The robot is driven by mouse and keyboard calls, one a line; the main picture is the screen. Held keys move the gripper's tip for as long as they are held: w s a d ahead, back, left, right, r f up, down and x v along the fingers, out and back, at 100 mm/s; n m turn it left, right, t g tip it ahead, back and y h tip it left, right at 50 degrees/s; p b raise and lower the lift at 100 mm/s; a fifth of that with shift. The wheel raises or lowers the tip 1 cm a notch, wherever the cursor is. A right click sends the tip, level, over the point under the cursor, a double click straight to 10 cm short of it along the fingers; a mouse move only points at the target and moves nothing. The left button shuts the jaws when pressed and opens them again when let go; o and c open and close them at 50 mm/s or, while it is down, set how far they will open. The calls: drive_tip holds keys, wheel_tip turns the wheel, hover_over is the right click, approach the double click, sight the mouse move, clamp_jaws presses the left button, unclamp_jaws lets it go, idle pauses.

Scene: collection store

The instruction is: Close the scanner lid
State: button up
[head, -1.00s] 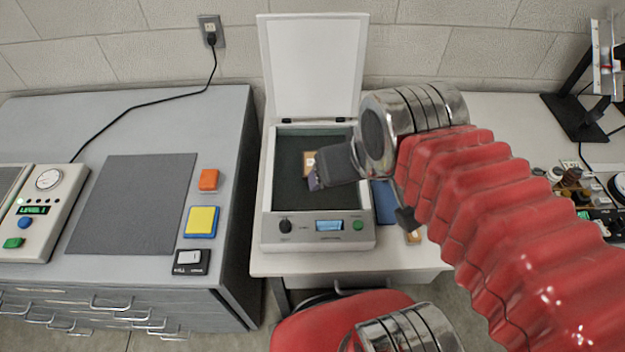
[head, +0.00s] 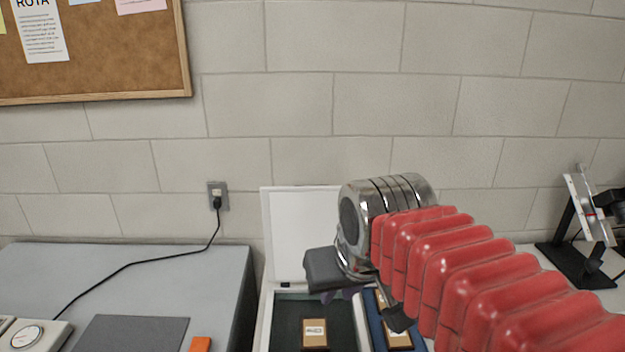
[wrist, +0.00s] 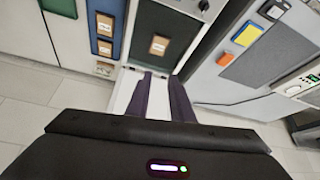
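The scanner (head: 259,335) has its white lid (head: 300,235) standing open, upright at the back; the lid also shows in the wrist view (wrist: 124,92). Its dark bed (head: 286,325) holds a small brown labelled box (head: 315,334). My gripper (head: 345,294) is in front of the lid's lower right, above the bed, and my wrist hides the lid's right side. In the wrist view my two dark purple fingers (wrist: 161,98) are apart, with white lid showing between them. I cannot tell whether they touch the lid.
A blue tray (head: 372,322) with a labelled box (head: 397,338) is right of the scanner. A grey cabinet (head: 215,285) with a dark mat (head: 135,335) and orange block (head: 200,344) is at left. A wall (head: 300,110) with an outlet (head: 217,195) stands behind. A black stand (head: 570,255) is at right.

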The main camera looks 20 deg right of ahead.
drive_tip(key=w+r, duration=0.2)
drive_tip(key=w, duration=0.1)
drive_tip(key=w+r, duration=0.2)
drive_tip(key=w+d+r, duration=0.1)
drive_tip(key=w+r, duration=0.1)
drive_tip(key=w, duration=0.1)
drive_tip(key=shift+w+r, duration=0.1)
drive_tip(key=shift+w, duration=0.2)
clamp_jaws()
drive_tip(key=w+d+r+m, duration=0.1)
drive_tip(key=w+d+r, duration=0.1)
drive_tip(key=w, duration=1.3)
drive_tip(key=w+d+r+m+h, duration=0.1)
drive_tip(key=w+d+r, duration=0.1)
drive_tip(key=w, duration=1.3)
drive_tip(key=shift+w+d+r, duration=0.15)
drive_tip(key=shift+d+r, duration=0.2)
drive_tip(key=shift+d, duration=0.35)
